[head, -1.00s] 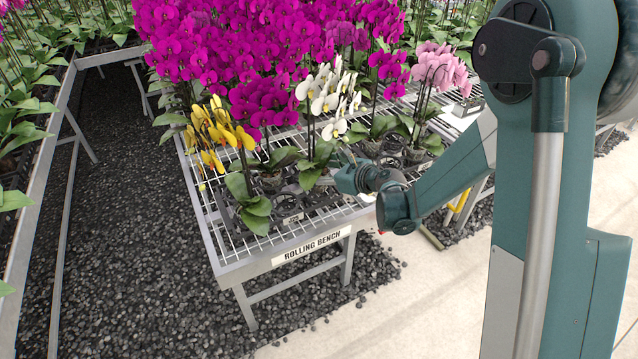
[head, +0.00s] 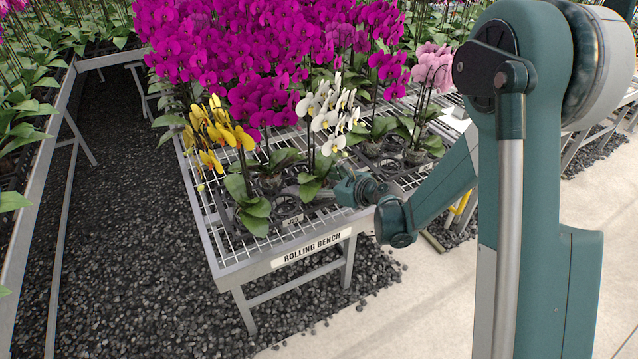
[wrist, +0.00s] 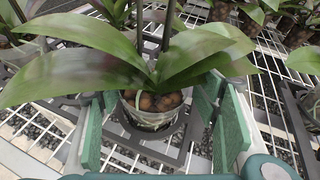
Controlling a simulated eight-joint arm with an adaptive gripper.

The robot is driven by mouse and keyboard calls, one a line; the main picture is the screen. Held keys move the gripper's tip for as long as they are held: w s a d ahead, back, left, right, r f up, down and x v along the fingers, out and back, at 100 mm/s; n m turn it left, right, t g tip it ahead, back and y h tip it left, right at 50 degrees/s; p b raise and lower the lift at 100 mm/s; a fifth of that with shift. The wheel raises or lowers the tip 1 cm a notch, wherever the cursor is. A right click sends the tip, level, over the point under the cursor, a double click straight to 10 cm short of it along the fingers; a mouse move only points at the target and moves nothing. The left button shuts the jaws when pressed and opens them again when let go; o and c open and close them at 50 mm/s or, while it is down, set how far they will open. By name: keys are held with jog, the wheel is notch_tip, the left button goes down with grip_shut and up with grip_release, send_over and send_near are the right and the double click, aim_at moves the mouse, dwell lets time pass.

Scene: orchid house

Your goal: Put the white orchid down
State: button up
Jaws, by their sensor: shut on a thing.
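The white orchid (head: 328,112) stands upright at the front of the rolling bench (head: 228,258), between the yellow orchid and the pink one. My gripper (head: 342,188) reaches in low from the right at its base. In the wrist view, my gripper (wrist: 158,122) has green pads on both sides of the orchid's clear pot (wrist: 152,117) and is shut on it. Brown bark fills the pot, and broad leaves (wrist: 85,62) spread above it. A dark square-framed carrier (wrist: 145,150) lies around and under the pot. Whether the pot's bottom touches it is hidden.
The yellow orchid (head: 222,130) stands close on the left. Magenta orchids (head: 230,50) crowd behind, and the pink orchid (head: 432,68) stands to the right. More pots in dark carriers sit nearby. Gravel (head: 130,270) lies around the bench.

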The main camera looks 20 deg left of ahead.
jog(key=shift+f, duration=0.15)
jog(key=o, duration=1.3)
jog(key=shift+c, duration=0.2)
jog(key=shift+r, duration=0.2)
jog(key=p+v, duration=0.2)
jog(key=v, duration=1)
